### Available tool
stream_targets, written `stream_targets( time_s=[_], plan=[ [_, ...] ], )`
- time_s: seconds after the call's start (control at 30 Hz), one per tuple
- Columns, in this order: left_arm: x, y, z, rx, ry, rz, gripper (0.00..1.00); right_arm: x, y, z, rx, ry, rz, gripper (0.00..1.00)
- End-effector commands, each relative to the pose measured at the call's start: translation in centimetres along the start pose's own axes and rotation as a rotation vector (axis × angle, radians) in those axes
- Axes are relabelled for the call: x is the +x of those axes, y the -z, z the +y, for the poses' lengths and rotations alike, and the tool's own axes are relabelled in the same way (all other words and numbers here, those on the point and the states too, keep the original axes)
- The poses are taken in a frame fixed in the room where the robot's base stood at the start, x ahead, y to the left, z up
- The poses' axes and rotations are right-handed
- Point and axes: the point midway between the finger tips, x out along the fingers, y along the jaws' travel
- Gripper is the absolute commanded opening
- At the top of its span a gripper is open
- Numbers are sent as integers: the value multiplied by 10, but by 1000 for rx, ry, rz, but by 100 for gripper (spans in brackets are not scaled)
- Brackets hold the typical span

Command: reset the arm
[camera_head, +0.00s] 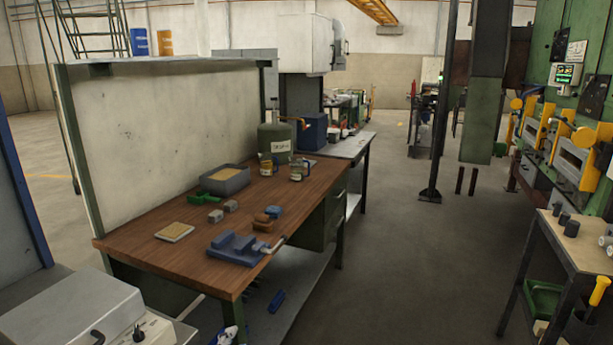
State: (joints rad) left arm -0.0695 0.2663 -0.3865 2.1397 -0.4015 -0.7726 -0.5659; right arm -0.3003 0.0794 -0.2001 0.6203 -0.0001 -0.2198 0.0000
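Neither of my grippers can be made out in the head view, and no arm of mine clearly shows. The workbench (205,262) with a brown wooden top stands left of the middle. On it are a blue vise (235,248), a grey tray (224,180) with tan contents, a green canister (275,141) and two small tins (296,170). Small grey, green and brown blocks lie between them.
A green machine (580,130) with yellow handles stands at the right. In front of it is a small table (590,245) with dark cylinders. The grey floor (420,270) between bench and machine is clear.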

Motion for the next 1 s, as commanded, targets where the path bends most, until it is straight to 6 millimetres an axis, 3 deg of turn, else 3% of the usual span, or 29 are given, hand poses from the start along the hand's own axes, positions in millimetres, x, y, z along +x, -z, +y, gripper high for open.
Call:
stream_targets(
  time_s=[0.03, 0.1, 0.3, 0.5, 0.67, 1.0],
  plan=[
    [-18, -24, 27, -130, -84, -79, 25, 0, 0, 0, 0, 0, 0, 0],
    [-45, -53, 62, -303, -194, -197, 25, 0, 0, 0, 0, 0, 0, 0],
    [-126, -101, 138, -652, -417, -483, 25, 0, 0, 0, 0, 0, 0, 0],
    [-195, -119, 180, -851, -550, -696, 25, 0, 0, 0, 0, 0, -1, 0],
    [-248, -125, 203, -970, -633, -852, 25, 0, 0, 0, 0, 0, -1, 0],
    [-212, -155, 279, -957, -659, -882, 25, 0, 0, 0, 0, 0, -1, 0]
  ],
)
